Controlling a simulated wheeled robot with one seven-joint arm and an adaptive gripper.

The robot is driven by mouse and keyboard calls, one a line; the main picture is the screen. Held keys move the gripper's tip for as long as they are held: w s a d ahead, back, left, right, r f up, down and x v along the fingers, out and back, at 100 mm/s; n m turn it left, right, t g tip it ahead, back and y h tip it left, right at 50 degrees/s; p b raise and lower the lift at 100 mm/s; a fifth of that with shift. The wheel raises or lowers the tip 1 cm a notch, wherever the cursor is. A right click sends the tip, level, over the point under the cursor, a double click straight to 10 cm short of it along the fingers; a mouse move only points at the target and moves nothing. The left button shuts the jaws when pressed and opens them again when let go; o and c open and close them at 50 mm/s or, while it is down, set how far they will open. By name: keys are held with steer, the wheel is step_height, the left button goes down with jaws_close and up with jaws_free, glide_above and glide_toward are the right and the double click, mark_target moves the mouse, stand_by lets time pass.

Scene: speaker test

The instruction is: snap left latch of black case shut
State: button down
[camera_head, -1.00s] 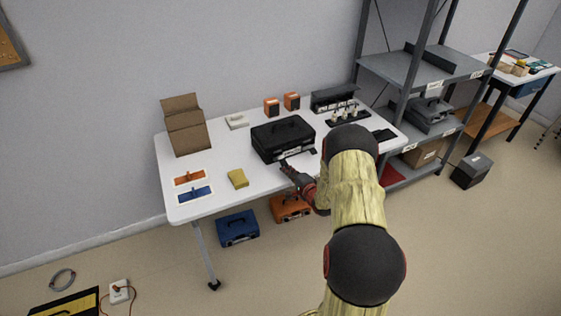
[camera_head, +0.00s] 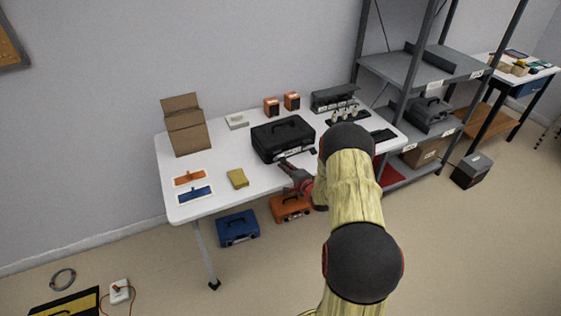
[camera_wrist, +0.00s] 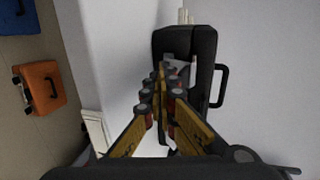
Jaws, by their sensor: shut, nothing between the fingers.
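In the wrist view the black case (camera_wrist: 203,48) lies beyond my gripper (camera_wrist: 160,74), whose fingers are shut and empty. A pale latch piece (camera_wrist: 182,68) shows close beside the fingertips; contact cannot be told. The fingers hide part of the case front.
A yellow sponge (camera_head: 237,178) and orange and blue pieces lie left on the table. A cardboard box (camera_head: 186,128) stands at back left. A rack with small bottles (camera_head: 345,113) is right of the case. Blue (camera_head: 238,228) and orange (camera_head: 291,207) cases sit beneath.

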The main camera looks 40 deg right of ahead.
steer(key=shift+w+d+r, duration=0.15)
steer(key=shift+w+r, duration=0.1)
steer(key=shift+w, duration=0.4)
steer(key=shift+w+d+r, duration=0.1)
steer(key=shift+w+r, duration=0.1)
steer(key=shift+w, duration=0.45)
steer(key=shift+s, duration=0.1)
stand_by(0.6)
steer(key=shift+f+p+v, duration=0.25)
steer(key=shift+p+v, duration=0.2)
steer(key=shift+v, duration=0.65)
steer(key=shift+f+p+v, duration=0.3)
steer(key=shift+p+v, duration=0.15)
steer(key=shift+v, duration=0.65)
steer(key=shift+f+p+v, duration=0.25)
steer(key=shift+p+v, duration=0.2)
steer(key=shift+v, duration=0.65)
steer(key=shift+s+a, duration=0.1)
steer(key=shift+s, duration=0.05)
